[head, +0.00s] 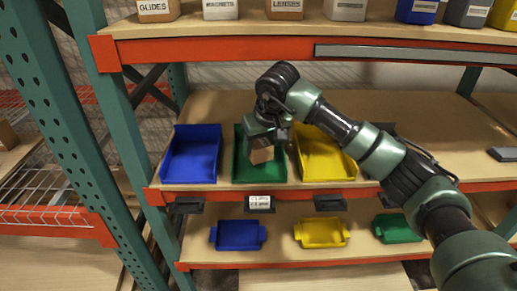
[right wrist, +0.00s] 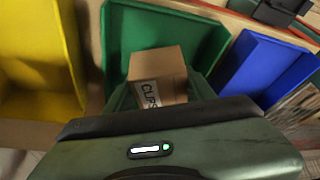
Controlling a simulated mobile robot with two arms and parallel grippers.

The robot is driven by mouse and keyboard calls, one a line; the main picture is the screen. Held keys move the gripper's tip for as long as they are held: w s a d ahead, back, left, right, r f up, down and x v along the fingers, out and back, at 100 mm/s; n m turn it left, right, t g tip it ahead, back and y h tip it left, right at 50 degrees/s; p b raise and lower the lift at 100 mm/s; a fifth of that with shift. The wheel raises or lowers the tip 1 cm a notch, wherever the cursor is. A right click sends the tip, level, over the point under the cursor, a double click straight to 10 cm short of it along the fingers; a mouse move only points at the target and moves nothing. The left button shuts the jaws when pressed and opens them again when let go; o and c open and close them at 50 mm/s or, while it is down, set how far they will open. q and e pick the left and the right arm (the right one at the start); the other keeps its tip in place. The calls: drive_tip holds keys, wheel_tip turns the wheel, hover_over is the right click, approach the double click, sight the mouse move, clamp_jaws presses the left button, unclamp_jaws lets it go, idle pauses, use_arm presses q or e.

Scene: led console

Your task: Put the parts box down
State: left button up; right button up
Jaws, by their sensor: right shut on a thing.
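The parts box (head: 262,155) is a small brown carton. In the right wrist view the box (right wrist: 158,73) shows a white label that seems to read "CLIPS". My right gripper (head: 266,137) is shut on the box from above. Both are at the green bin (head: 243,172), the middle of three large bins on the middle shelf. In the right wrist view the box lies within the outline of the green bin (right wrist: 128,38). I cannot tell whether the box touches the bin floor. The fingertips are mostly hidden. My left gripper is not in view.
A blue bin (head: 193,153) stands left of the green bin and a yellow bin (head: 318,155) right of it. Several labelled boxes stand on the upper shelf (head: 250,30). Smaller trays sit below.

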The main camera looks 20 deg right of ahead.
sight(259, 155)
drive_tip(key=shift+w+a, duration=0.1)
drive_tip(key=shift+w, duration=0.2)
drive_tip(key=shift+f, duration=0.15)
wheel_tip(259, 155, down, 2)
drive_tip(key=shift+f+p, duration=0.1)
drive_tip(key=shift+p, duration=0.7)
drive_tip(key=shift+f, duration=0.6)
drive_tip(key=o, duration=1.6)
